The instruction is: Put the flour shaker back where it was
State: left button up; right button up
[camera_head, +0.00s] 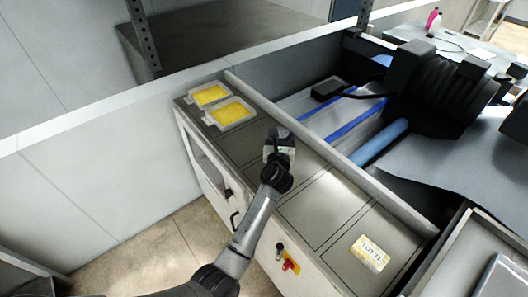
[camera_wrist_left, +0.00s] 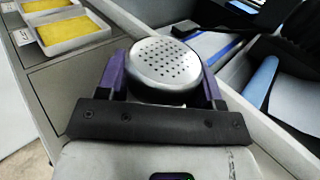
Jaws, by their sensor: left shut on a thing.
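The flour shaker (camera_wrist_left: 163,62) is a metal can with a perforated round lid. It stands between the two purple fingers of my left gripper (camera_wrist_left: 162,80) in the left wrist view, and the gripper is shut on it. In the head view my left gripper (camera_head: 279,145) is over the middle of the grey counter (camera_head: 310,207) and mostly hides the shaker. Whether the shaker touches the counter cannot be told. My right gripper is not in view.
Two white trays with yellow contents, one nearer (camera_head: 230,113) and one farther (camera_head: 208,95), sit at the counter's far left end. A yellow "LOT 21" card (camera_head: 370,253) lies at the near right. A raised ledge (camera_head: 335,160) separates the counter from the sheeter with its blue roller (camera_head: 379,143).

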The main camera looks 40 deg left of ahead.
pick_arm(q)
jog(key=shift+s+a+f+b, duration=0.25)
jog(key=shift+a+f+b, duration=0.15)
jog(key=shift+a+f, duration=0.75)
jog(key=shift+s+a+f+b, duration=0.2)
jog(key=shift+a+f+b, duration=0.2)
jog(key=shift+a+f, duration=0.7)
jog(key=shift+s+a+f+b, duration=0.35)
jog(key=shift+a+f, duration=0.35)
jog(key=shift+f, duration=0.85)
jog(key=shift+w, duration=0.1)
jog(key=shift+f, duration=0.2)
jog(key=o, duration=1)
jog(key=shift+o, duration=0.2)
